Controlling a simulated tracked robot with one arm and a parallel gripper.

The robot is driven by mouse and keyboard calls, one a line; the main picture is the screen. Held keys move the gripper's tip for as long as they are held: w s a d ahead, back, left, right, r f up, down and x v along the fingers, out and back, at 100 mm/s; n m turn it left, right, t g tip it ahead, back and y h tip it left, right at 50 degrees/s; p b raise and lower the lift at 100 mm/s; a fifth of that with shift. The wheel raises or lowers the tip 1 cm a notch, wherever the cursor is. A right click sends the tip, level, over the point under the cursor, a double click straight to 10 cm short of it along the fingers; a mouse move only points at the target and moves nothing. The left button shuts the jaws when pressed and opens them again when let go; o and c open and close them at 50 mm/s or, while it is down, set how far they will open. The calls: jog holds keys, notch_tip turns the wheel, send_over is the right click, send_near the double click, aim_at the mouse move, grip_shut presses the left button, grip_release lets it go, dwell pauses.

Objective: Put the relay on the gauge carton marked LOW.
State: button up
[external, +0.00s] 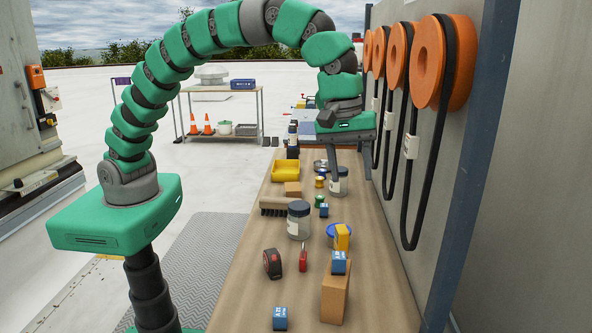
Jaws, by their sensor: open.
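Small blue blocks with pale markings could be relays: one (280,318) lies at the bench's near end, one (338,262) sits on top of an upright brown carton (335,298), and a smaller one (323,211) stands farther back. I cannot tell which is the relay. Another brown carton (292,189) lies near the yellow bin. No LOW mark is readable on either carton. My gripper (350,182) is open, pointing down over the far half of the bench, its fingers close to a grey-lidded jar (340,187). I cannot tell whether they touch it.
The wooden bench (240,300) also holds a brush (275,206), a larger jar (298,222), a yellow bin (285,171), a tape measure (272,263), a red tool (303,260) and a yellow device (342,238). A wall with orange hose reels (430,62) borders the right.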

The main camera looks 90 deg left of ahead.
jog(key=s+a+r+m+t, duration=0.25)
jog(key=a+r, duration=0.25)
jog(key=r, duration=0.4)
jog(key=s+a+r+m+t, duration=0.1)
jog(key=a+r+m+t, duration=0.2)
jog(key=r, duration=0.5)
jog(key=s+a+r+m+t, duration=0.1)
jog(key=a+r+m+t, duration=0.15)
jog(key=a+r, duration=0.5)
jog(key=s+a+r+m+t, duration=0.2)
jog(key=s+a+r+m, duration=0.2)
jog(key=s+r, duration=0.3)
jog(key=s+a+r+m+t, duration=0.3)
jog(key=s+r, duration=0.4)
jog(key=r, duration=0.4)
jog(key=shift+s+a+r+m+t+y, duration=0.15)
jog(key=shift+s+a+m+t+y, duration=0.2)
jog(key=shift+a, duration=0.2)
